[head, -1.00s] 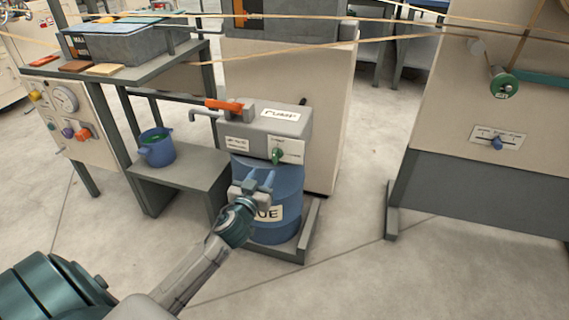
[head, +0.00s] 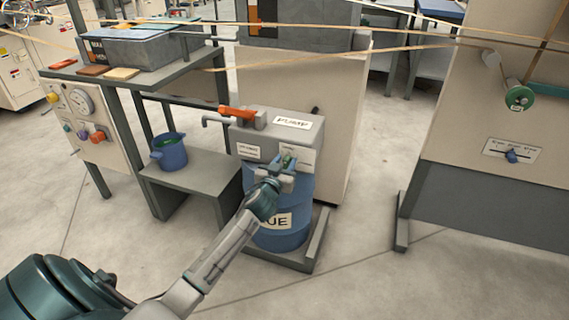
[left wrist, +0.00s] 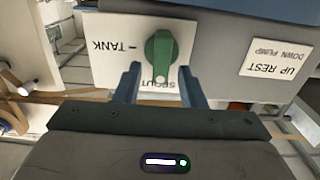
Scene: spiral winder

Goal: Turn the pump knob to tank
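The green pump knob (head: 287,159) sits on a white plate on the front of the grey pump box (head: 308,136). In the left wrist view the knob (left wrist: 159,55) has its white-marked end toward the SPOUT label, which shows upside down and partly hidden. The TANK label (left wrist: 107,47) is to the left of the knob. My left gripper (head: 285,170) is at the knob. Its two blue fingers (left wrist: 160,80) stand apart, one on each side of the knob's marked end, with a visible gap on both sides. My right gripper is out of view.
A blue drum (head: 284,233) stands under the pump box. An orange lever (head: 237,112) and a spout are on the pump's left side. A blue bucket (head: 170,153) stands on a low grey bench (head: 200,173). The floor in front is clear.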

